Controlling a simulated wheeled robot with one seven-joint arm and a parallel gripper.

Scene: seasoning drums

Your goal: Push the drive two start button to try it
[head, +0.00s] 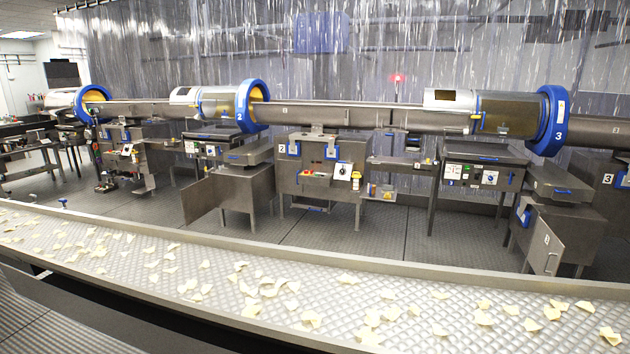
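A grey cabinet marked 2 (292,185) stands in the middle of the view, below the long drum line. On its front are a row of small red and yellow controls (313,174), a white plate with a dark round knob (343,171), and blue-framed parts near its top. The controls are too small to tell which one is the start button or to read any label. The drum with the blue ring marked 2 (243,108) is up and to the left of this cabinet. My gripper is not in view.
A wide conveyor (150,285) with scattered chips crosses the foreground, between me and the cabinets. Another control panel (470,176) and an open-doored cabinet (550,245) stand at right. A red lamp (397,78) glows above the line. Grey floor (385,232) shows behind the conveyor.

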